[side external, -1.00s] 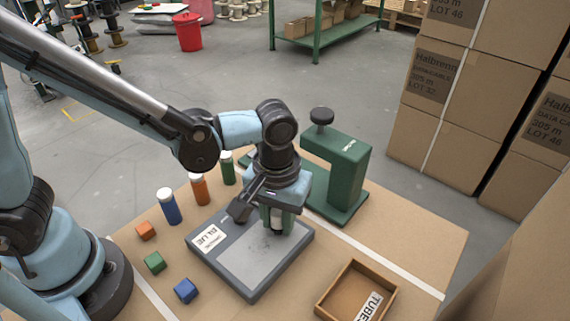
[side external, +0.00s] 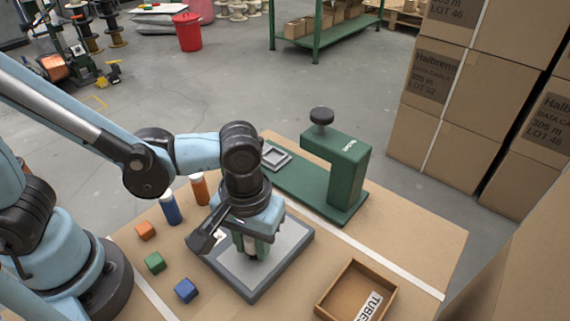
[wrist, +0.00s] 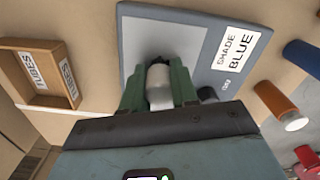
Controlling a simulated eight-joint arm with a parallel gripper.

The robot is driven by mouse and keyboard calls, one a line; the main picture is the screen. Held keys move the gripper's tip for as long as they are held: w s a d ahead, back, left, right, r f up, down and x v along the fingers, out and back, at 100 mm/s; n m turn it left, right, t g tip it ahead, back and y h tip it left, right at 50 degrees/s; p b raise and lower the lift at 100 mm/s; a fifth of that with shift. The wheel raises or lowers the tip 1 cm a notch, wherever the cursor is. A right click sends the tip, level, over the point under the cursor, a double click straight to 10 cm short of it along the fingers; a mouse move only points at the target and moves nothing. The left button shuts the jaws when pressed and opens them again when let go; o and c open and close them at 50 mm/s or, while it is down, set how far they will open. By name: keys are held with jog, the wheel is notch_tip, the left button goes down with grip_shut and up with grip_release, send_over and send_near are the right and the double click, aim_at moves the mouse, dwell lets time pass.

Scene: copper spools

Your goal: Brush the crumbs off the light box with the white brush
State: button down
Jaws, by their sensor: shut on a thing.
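The light box (side external: 289,256) is a flat dark-grey slab with a paler top panel, lying on the table. In the wrist view, the light box (wrist: 134,22) carries a white label reading SHADE BLUE. My gripper (side external: 252,250) is low over the panel. In the wrist view, the green fingers of my gripper (wrist: 158,92) are shut on a pale, whitish cylindrical piece (wrist: 158,75), seemingly the white brush. Its lower end is hidden, so I cannot tell whether it touches the panel. I cannot make out any crumbs.
A blue tube (side external: 171,208) and an orange tube (side external: 199,189) stand behind the box. Orange (side external: 145,230), green (side external: 155,262) and blue (side external: 186,290) cubes lie left. A wooden TUBES tray (side external: 335,283) is at right; a green press (side external: 340,175) stands behind.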

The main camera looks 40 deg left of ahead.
jog(key=shift+s, duration=0.65)
jog(key=shift+r, duration=0.15)
jog(key=shift+r, duration=2.9)
jog(key=shift+r, duration=0.1)
jog(key=shift+r, duration=1.4)
